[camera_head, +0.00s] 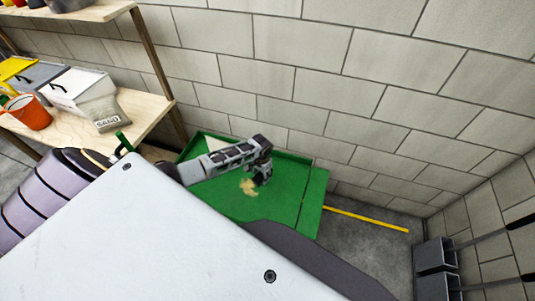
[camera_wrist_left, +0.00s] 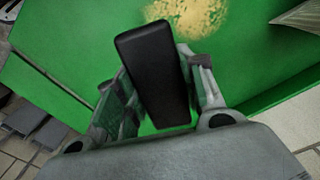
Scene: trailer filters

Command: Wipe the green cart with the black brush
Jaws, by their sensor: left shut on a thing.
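The green cart (camera_head: 284,193) stands against the block wall, with a sand-coloured patch of dirt (camera_head: 247,186) on its surface. My left gripper (camera_head: 262,172) is over the cart, beside the patch. In the left wrist view, the black brush (camera_wrist_left: 155,75) sits between the fingers of my left gripper (camera_wrist_left: 158,95), which are shut on it. The patch (camera_wrist_left: 190,15) shows there beyond the brush, on the green surface (camera_wrist_left: 95,35). I cannot tell whether the brush touches the cart. My right gripper is in neither view.
A wooden shelf (camera_head: 150,110) at the left holds an orange bucket (camera_head: 30,112), a white box (camera_head: 78,88) and a bag (camera_head: 102,112). Grey dustpan-like objects (camera_head: 436,265) stand at the right wall. A yellow line (camera_head: 367,219) marks the floor right of the cart.

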